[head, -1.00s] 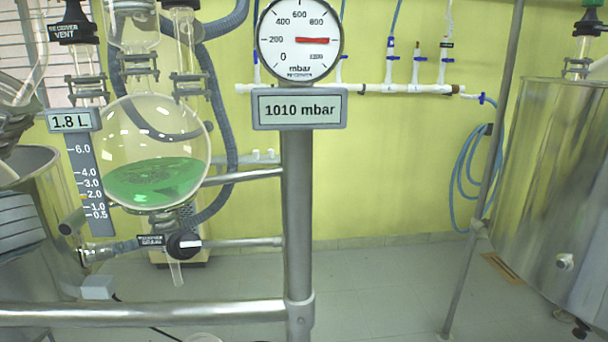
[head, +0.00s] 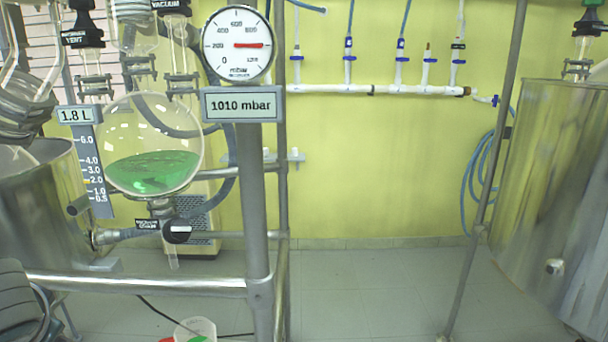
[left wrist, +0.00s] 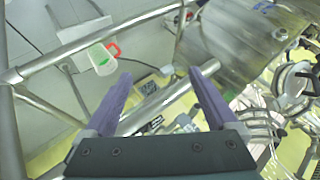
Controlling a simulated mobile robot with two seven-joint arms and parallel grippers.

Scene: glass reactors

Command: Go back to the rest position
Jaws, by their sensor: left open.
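My left gripper (left wrist: 160,73) shows in the left wrist view with two purple fingers spread apart. Nothing is between the fingers; a steel rail of the frame (left wrist: 150,112) passes behind them, and I cannot tell how far off. In the head view the left gripper's fingers do not show. My right gripper is in neither view. The round glass flask (head: 152,140) holds green liquid at its bottom and carries a 1.8 L label (head: 77,115). The pressure gauge (head: 237,46) stands above a 1010 mbar plate (head: 241,105).
A steel post (head: 254,190) and horizontal rail (head: 150,285) stand in front. A white container (head: 200,326) is on the floor; its green content and red handle show in the left wrist view (left wrist: 103,60). A large steel vessel (head: 560,190) is at right. Middle floor (head: 365,285) is clear.

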